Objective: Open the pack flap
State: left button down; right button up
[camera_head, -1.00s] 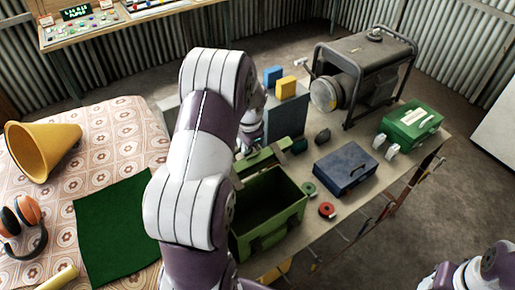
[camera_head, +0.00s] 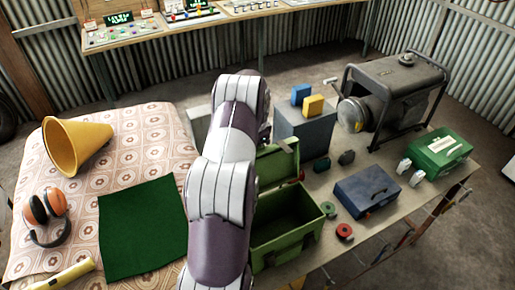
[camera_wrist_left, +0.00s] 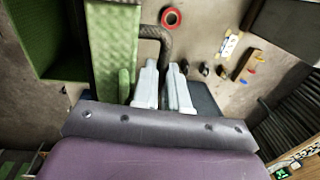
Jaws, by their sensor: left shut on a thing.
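The pack is a green box (camera_head: 285,236) on the table in the head view, its top open and its inside dark and empty-looking. Its flap (camera_head: 279,165) stands up along the far edge, partly hidden behind my left arm. In the left wrist view the flap (camera_wrist_left: 112,48) is a green slab beside the box's opening, with a dark curved handle (camera_wrist_left: 152,33) on it. My left gripper (camera_wrist_left: 163,75) is shut on this handle, which runs down between its pale fingers. In the head view my arm hides this gripper. My right gripper is not in view.
A blue case (camera_head: 367,190), a red roll (camera_head: 344,231) and a green roll (camera_head: 328,209) lie right of the pack. Behind it stands a grey box (camera_head: 306,128) with yellow and blue blocks on top. A generator (camera_head: 400,95) stands at the back right. A green cloth (camera_head: 143,227) lies left.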

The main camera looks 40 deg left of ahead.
pick_arm(q)
jog(key=shift+w+a, duration=0.2)
jog(key=shift+a, duration=0.3)
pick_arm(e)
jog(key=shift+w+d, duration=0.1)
pick_arm(q)
jog(key=c, duration=1.3)
grip_release()
jog(key=shift+a, duration=0.1)
jog(key=shift+o, duration=0.7)
jog(key=shift+w+a+f, duration=0.3)
jog(key=shift+a+f, duration=0.2)
jog(key=shift+a, duration=0.15)
jog(key=shift+d+r, duration=0.15)
jog(key=shift+d, duration=0.15)
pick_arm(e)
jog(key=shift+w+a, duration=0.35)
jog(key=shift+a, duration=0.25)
pick_arm(q)
jog(key=shift+a, duration=0.1)
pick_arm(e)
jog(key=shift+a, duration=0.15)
